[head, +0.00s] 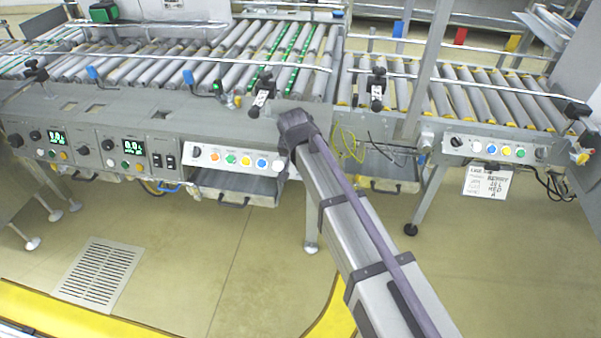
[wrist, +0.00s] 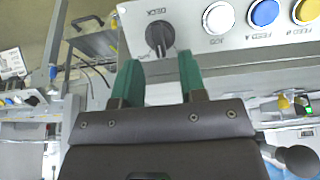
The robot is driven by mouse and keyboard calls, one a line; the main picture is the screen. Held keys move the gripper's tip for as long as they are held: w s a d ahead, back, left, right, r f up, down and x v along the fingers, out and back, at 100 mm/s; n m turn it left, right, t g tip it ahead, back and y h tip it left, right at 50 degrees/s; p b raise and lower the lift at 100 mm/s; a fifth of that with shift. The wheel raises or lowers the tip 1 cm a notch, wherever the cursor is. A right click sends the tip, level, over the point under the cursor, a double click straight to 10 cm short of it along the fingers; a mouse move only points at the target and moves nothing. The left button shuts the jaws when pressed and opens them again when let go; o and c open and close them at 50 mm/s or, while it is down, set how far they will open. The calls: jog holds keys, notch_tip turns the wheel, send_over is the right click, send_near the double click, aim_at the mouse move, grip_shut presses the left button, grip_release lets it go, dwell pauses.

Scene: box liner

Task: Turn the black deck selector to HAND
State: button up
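The black deck selector (wrist: 159,36) is a round knob on a pale panel, under the upside-down word DECK in the wrist view. Its grip bar stands close to upright in that picture. Small lettering beside it is partly hidden by a finger and too small to read. My gripper (wrist: 160,75) is open, with green-tipped fingers apart and nothing between them. The fingertips point at the panel, one to each side of the knob's line; I cannot tell if they touch anything. In the head view my arm hides the gripper and the selector.
White (wrist: 218,18), blue (wrist: 263,12) and yellow (wrist: 306,11) buttons sit beside the selector. In the head view the button panel (head: 225,170) runs along the conveyor's front, left of my arm. A second button panel (head: 490,160) is at the right.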

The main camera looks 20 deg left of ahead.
jog(key=b+x, duration=0.2)
jog(key=x, duration=0.2)
jog(key=shift+f, duration=0.15)
jog(key=shift+c, duration=0.4)
jog(key=shift+r, duration=0.2)
grip_shut()
